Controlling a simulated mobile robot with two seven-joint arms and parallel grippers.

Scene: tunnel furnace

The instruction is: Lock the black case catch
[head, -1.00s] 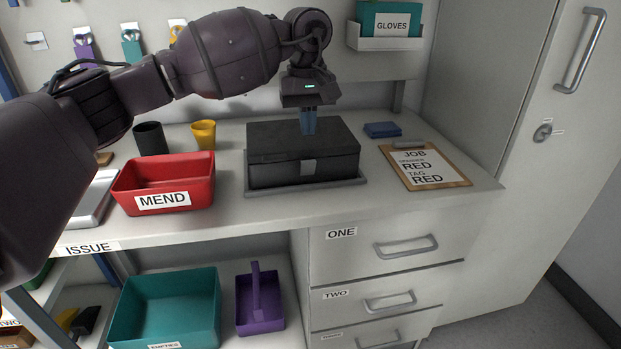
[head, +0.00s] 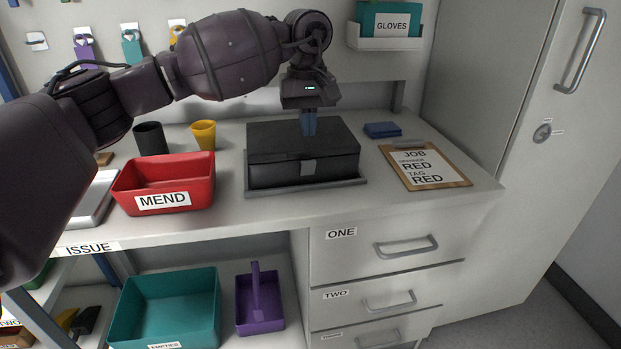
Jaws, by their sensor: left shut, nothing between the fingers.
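The black case (head: 275,174) sits with its lid down on a dark tray or mat (head: 352,183) on the bench. My right gripper is not in view.
A red MEND bin (head: 128,186) stands left of the case, with a black cup (head: 151,138) and a yellow cup (head: 204,135) behind it. A clipboard (head: 462,181) and a blue block (head: 382,129) lie to the right. The bench strip in front of the case is clear.

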